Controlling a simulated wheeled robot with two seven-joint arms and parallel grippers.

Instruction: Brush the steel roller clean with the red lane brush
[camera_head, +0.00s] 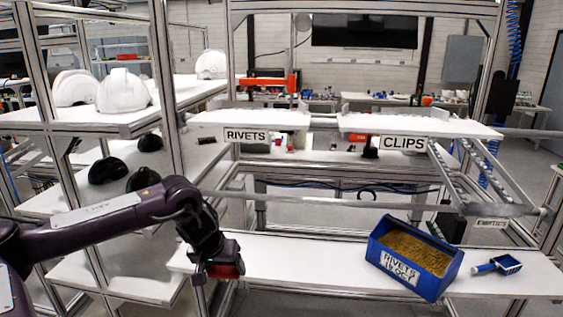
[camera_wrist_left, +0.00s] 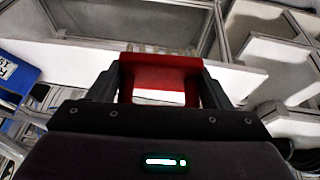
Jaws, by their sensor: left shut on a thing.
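My left gripper (camera_head: 222,268) is at the left end of the long white shelf, low in the head view. In the left wrist view the red piece (camera_wrist_left: 160,72) spans between the two dark fingers of the gripper (camera_wrist_left: 158,88). A lane with small rollers along its rails (camera_head: 447,172) slopes at the right. The gripper is well apart from that lane. My right gripper is not in view.
A blue bin (camera_head: 431,286) of brass-coloured pieces, labelled RIVETS, stands on the white shelf (camera_head: 290,262). A small blue handled tool (camera_head: 499,265) lies to its right. White helmet shells (camera_head: 123,91) and black ones (camera_head: 107,171) sit on the left racks. A horizontal tube (camera_head: 370,204) crosses above the shelf.

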